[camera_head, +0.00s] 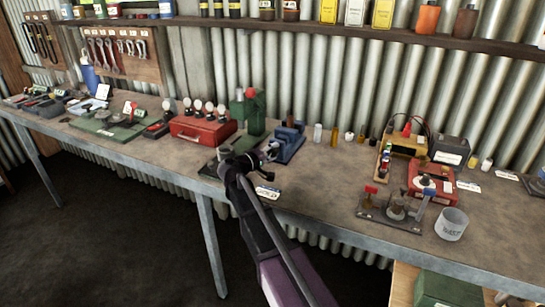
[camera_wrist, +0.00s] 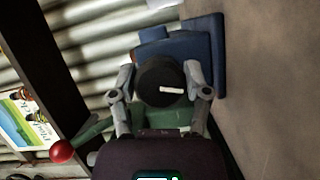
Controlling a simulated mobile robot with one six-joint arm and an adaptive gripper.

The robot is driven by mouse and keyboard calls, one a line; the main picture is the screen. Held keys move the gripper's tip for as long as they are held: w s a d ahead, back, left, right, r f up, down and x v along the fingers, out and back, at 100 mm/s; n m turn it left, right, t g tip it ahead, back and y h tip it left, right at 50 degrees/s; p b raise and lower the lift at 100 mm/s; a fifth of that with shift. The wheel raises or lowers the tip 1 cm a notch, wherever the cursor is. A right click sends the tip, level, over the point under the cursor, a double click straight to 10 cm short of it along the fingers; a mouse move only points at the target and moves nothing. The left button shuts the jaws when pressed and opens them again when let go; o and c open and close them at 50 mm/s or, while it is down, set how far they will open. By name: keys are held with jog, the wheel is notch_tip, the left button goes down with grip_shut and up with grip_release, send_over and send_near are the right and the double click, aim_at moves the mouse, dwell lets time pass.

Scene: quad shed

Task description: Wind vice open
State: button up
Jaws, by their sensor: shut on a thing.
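The blue vice (camera_head: 290,142) stands on the workbench near its front-middle part. In the wrist view the blue vice (camera_wrist: 203,50) lies straight ahead, behind a round black knob (camera_wrist: 158,76) with a white mark. My gripper (camera_head: 268,153) reaches in over the bench's front edge to the near end of the vice. In the wrist view my gripper (camera_wrist: 161,90) has one finger on each side of the knob and is shut on it. The knob is hard to make out in the head view, where my gripper covers it. The vice's jaw gap cannot be made out.
A green press (camera_head: 250,112) with a red ball stands just left of the vice; its red ball (camera_wrist: 62,151) shows in the wrist view. A red toolbox (camera_head: 203,130) is further left. Small bottles (camera_head: 318,133) stand right. Bare bench (camera_head: 320,175) lies in front right.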

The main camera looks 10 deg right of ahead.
jog(key=n+h+b, duration=0.1)
jog(key=n, duration=0.2)
jog(key=shift+f+t+b, duration=0.1)
jog(key=shift+t+b, duration=0.2)
jog(key=shift+b, duration=0.1)
jog(key=shift+n+h+b, duration=0.3)
jog(key=shift+n+b, duration=0.1)
jog(key=shift+n, duration=0.5)
jog(key=shift+w, duration=0.1)
jog(key=o, duration=1.1)
jog(key=shift+d, duration=0.1)
jog(key=shift+o, duration=0.2)
jog(key=shift+r, duration=0.2)
